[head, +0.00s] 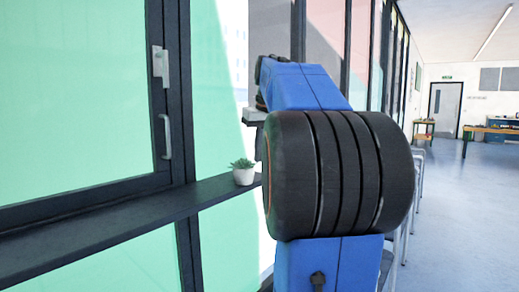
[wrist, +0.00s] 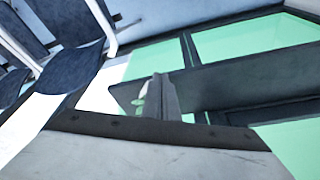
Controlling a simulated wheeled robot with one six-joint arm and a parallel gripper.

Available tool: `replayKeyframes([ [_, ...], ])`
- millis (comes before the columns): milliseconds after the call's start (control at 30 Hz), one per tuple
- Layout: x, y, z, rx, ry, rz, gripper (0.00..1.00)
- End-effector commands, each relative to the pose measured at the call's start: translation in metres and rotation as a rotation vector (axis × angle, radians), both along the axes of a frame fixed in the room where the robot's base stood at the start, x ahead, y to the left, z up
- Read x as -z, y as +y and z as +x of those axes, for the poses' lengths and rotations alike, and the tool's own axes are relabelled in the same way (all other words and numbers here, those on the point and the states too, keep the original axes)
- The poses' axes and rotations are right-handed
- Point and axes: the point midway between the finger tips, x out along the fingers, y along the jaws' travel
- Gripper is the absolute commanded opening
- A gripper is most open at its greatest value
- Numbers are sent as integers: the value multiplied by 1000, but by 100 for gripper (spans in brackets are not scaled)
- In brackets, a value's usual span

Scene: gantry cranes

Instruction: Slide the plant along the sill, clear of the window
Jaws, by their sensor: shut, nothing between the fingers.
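The plant (head: 243,174) is a small green succulent in a white pot. It stands upright on the dark sill (head: 110,218), close to the left edge of my arm in the head view. The window (head: 80,95) has a dark frame and a pale handle (head: 166,137); the plant is to the right of that handle. In the wrist view my gripper (wrist: 161,80) is shut and empty. A white and green shape, apparently the plant (wrist: 140,104), shows just left of the fingers, partly covered by them. I cannot tell whether they touch.
My blue arm and its black joint hide the sill to the right of the plant in the head view. Dark chairs (wrist: 70,50) show at the upper left of the wrist view. The sill left of the plant is bare. Open floor (head: 465,215) lies to the right.

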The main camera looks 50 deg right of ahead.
Motion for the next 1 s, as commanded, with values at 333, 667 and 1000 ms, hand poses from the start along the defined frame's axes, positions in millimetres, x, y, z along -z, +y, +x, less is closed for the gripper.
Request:
replayKeyframes([
  [333,52,-5,14,-2,2,1,0],
  [667,61,-16,43,-3,1,0,0],
  [1000,61,-20,55,-2,1,-1,0],
])
